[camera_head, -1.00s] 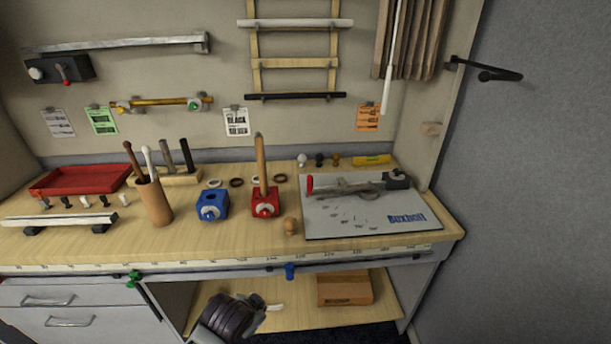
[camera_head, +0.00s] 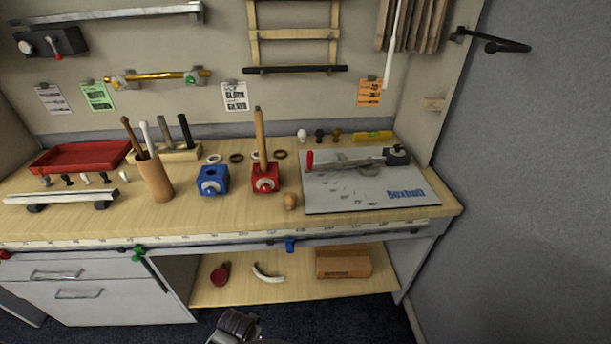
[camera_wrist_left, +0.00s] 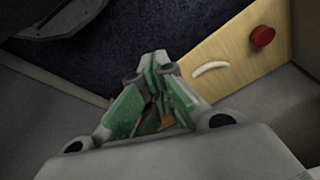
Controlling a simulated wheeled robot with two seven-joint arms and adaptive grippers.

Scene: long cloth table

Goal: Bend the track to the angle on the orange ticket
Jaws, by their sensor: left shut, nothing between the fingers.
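The orange ticket (camera_head: 369,93) is clipped to the back wall at the right; its print is too small to read. Below it, a grey plate (camera_head: 405,205) with angle marks lies on the bench's right end. On it sit a red-handled lever (camera_head: 309,160), a thin metal strip and a dark clamp block (camera_head: 397,155). I cannot tell for sure which part is the track. My left gripper (camera_wrist_left: 155,80), with green fingers, is shut and empty in the left wrist view, low near the lower shelf and away from the plate. My right gripper is not in view.
A wooden cup (camera_head: 156,178) holds tools. The lower shelf (camera_head: 300,289) holds a brown box (camera_head: 343,262) and a curved white piece (camera_head: 267,273).

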